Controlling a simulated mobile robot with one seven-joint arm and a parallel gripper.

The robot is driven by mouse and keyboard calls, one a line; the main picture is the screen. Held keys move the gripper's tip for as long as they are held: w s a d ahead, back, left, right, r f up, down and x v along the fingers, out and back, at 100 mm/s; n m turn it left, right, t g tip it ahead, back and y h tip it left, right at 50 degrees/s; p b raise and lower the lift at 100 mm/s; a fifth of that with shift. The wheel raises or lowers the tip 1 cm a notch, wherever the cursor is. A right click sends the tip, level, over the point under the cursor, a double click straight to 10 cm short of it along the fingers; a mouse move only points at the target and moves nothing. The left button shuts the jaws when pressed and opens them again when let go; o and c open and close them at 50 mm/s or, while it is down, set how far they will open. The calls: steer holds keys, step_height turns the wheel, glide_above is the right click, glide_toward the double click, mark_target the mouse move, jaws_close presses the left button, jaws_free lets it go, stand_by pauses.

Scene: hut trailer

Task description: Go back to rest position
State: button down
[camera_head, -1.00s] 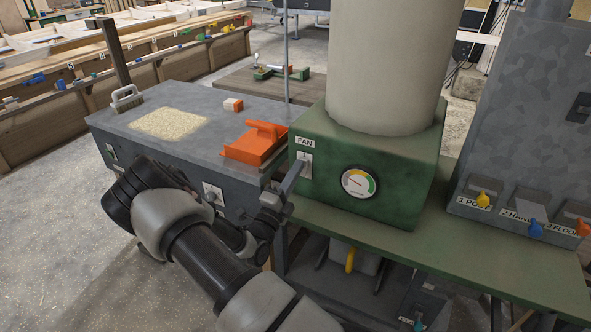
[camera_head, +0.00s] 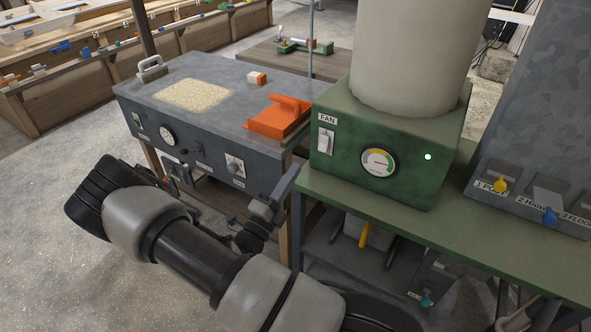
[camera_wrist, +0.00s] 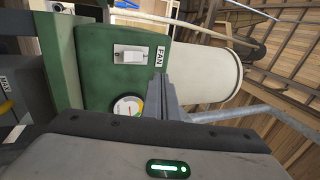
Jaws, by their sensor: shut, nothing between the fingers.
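My gripper (camera_head: 287,180) is shut and empty. In the head view it is held in front of the gap between the grey bench and the green fan box (camera_head: 400,185), left of and below the white FAN switch (camera_head: 325,141) and apart from it. In the wrist view the shut fingers (camera_wrist: 163,92) show edge-on, with the FAN switch (camera_wrist: 130,54) up and left of them. The round gauge (camera_head: 378,162) is on the box front, and a small green light (camera_head: 428,157) glows right of it. My arm is bent low in front of the bench.
The grey bench (camera_head: 225,80) carries an orange dustpan-like piece (camera_head: 278,118), a small orange-white block (camera_head: 257,78), a brush (camera_head: 151,68) and a pale granular patch (camera_head: 193,95). A green table (camera_head: 450,215) stands at right. Open floor (camera_head: 50,190) lies at left.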

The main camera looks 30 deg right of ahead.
stand_by(0.4)
steer(key=s+d+r+m+g+y, duration=0.2)
steer(key=s+r+m+g, duration=0.1)
steer(key=s+m+g, duration=0.5)
steer(key=s+d+r+m+g+y, duration=0.1)
steer(key=s+r+m+g, duration=0.3)
steer(key=m, duration=0.7)
steer(key=s+a+r+m+g+y, duration=0.2)
steer(key=s+a+m+y, duration=0.5)
steer(key=m, duration=0.4)
steer(key=s+a+r+m+t+y, duration=0.1)
steer(key=a+r+m+t+y, duration=0.8)
steer(key=a+r+m, duration=0.3)
step_height(320, 180, up, 17)
steer(key=p, duration=1.7)
steer(key=shift+s+d+f, duration=0.15)
steer(key=shift+d, duration=0.1)
steer(key=shift+d, duration=0.1)
